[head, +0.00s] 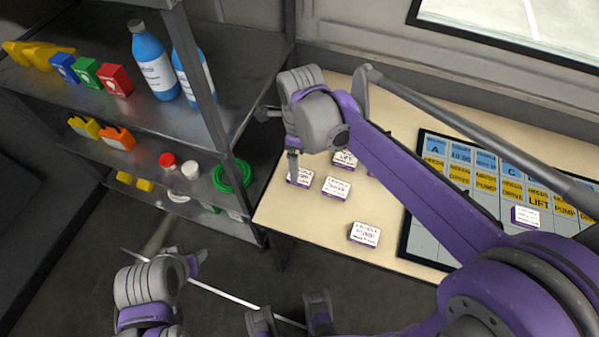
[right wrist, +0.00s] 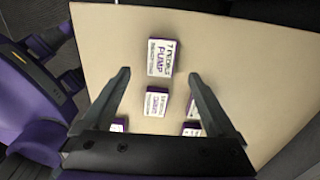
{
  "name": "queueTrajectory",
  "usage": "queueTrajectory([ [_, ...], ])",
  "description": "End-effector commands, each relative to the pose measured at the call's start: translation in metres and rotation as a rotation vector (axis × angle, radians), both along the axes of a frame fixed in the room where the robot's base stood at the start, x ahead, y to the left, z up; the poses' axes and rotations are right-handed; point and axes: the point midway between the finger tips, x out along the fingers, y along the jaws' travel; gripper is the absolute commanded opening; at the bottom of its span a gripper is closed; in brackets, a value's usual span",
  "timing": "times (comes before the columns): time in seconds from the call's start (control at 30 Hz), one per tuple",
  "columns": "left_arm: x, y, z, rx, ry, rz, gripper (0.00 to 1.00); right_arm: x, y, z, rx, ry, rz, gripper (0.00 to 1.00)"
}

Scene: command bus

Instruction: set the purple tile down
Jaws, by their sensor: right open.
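Several small tiles with white printed tops and purple sides lie on the beige table. One purple tile reads PUMP (head: 364,234) and stands alone near the front edge; in the right wrist view the PUMP tile (right wrist: 158,58) shows between and just past the fingertips. Another tile (head: 336,188) lies farther back, and it shows between the fingers in the right wrist view (right wrist: 155,101). My right gripper (head: 293,168) is open and empty, by the tile at the table's left (head: 299,178); contact cannot be told.
A dark-framed board (head: 430,245) with blue and yellow labelled cells lies at right, with one tile (head: 525,216) on it, partly behind my right arm. A metal shelf (head: 110,90) with bottles and coloured boxes stands left of the table. Bare table surrounds the PUMP tile.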

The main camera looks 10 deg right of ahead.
Motion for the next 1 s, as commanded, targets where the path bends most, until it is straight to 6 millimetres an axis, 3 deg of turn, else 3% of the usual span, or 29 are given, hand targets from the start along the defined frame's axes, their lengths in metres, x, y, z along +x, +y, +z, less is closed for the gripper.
queueTrajectory([
  [0.27, 0.0, 0.0, -0.003, 0.0, 0.001, 0.0, 0.5, 0.0, 0.0, -0.026, 0.0, 0.0, 0.001, 0.93],
  [0.5, -0.001, 0.0, -0.008, 0.0, 0.002, 0.0, 0.5, 0.001, 0.0, -0.061, 0.0, -0.001, 0.001, 0.93],
  [0.83, -0.001, 0.0, -0.009, 0.0, 0.003, 0.0, 0.5, 0.001, 0.0, -0.07, 0.0, -0.002, 0.001, 0.93],
  [1.0, -0.001, 0.0, -0.009, 0.0, 0.003, 0.0, 0.5, 0.001, 0.0, -0.069, 0.0, -0.002, 0.001, 0.64],
])
